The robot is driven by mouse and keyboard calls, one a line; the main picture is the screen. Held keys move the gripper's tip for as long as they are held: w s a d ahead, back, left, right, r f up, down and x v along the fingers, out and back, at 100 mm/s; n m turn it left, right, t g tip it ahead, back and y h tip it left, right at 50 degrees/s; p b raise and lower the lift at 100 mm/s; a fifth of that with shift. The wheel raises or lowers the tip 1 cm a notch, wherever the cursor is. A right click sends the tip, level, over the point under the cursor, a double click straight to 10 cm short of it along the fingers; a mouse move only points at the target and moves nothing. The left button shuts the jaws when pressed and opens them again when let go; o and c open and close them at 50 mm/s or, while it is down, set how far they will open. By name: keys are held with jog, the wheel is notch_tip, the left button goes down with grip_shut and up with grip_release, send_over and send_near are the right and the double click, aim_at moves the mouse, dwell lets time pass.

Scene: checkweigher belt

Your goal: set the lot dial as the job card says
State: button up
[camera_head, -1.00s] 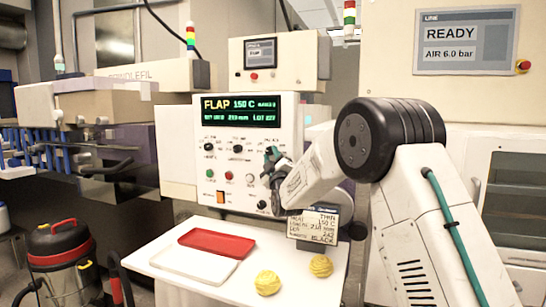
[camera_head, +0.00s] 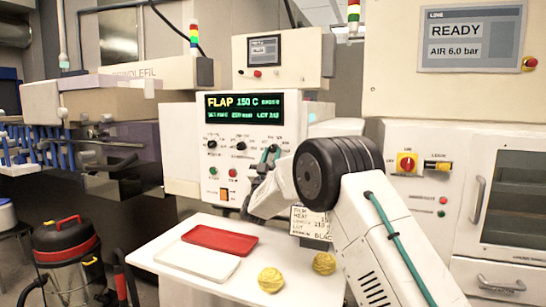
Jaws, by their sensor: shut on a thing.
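The white control panel (camera_head: 222,170) stands behind the table, with a green-lit display (camera_head: 245,108) on top. It reads FLAP 150 C, and its lot figure looks like 243, though the small digits are blurred. My gripper (camera_head: 260,170) is at the panel's right side, shut on the lot dial, which its fingers and wrist hide. The job card (camera_head: 309,219) stands at the table's back right. My arm covers its right part, and the writing left showing is too small to read surely.
A red switch (camera_head: 407,163) is on the cabinet at right. A red and black vacuum (camera_head: 66,250) stands at left.

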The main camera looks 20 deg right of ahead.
jog(key=shift+m+g+h, duration=0.3)
jog(key=shift+m+h, duration=0.1)
jog(key=shift+m, duration=0.2)
jog(key=o, duration=1)
jog(key=shift+d, duration=0.1)
jog(key=shift+c, duration=0.2)
jog(key=shift+s+a+f, duration=0.15)
jog(key=shift+a+f, duration=0.05)
jog(key=shift+a, duration=0.05)
jog(key=v, duration=0.7)
jog(key=shift+f, duration=0.1)
